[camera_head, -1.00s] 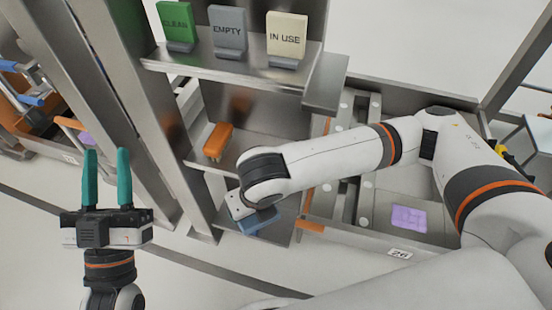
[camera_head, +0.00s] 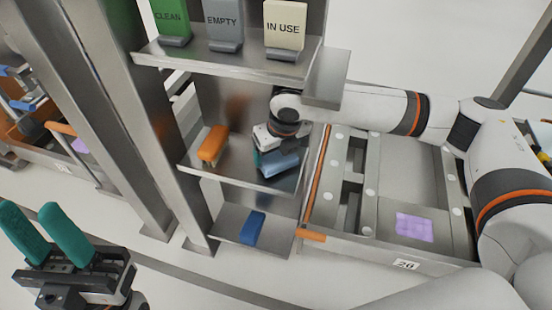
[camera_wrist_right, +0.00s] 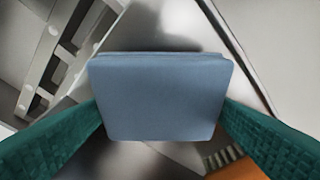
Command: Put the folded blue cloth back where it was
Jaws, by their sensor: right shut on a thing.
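The folded blue cloth (camera_head: 281,166) is a pale grey-blue block held in my right gripper (camera_head: 266,160) at the middle shelf (camera_head: 235,170), toward its right end. The right wrist view shows the cloth (camera_wrist_right: 160,97) flat between the two teal fingers, with its left and right edges at them. I cannot tell whether the cloth touches the shelf. My left gripper (camera_head: 30,208) is open and empty at the lower left, away from the shelves.
An orange block-like item (camera_head: 213,143) stands left on the middle shelf. A darker blue item (camera_head: 253,228) lies on the lower shelf (camera_head: 229,219). CLEAN, EMPTY and IN USE signs (camera_head: 284,25) stand on the top shelf. A bin numbered 26 (camera_head: 345,244) is at the right, with a purple pad (camera_head: 414,227).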

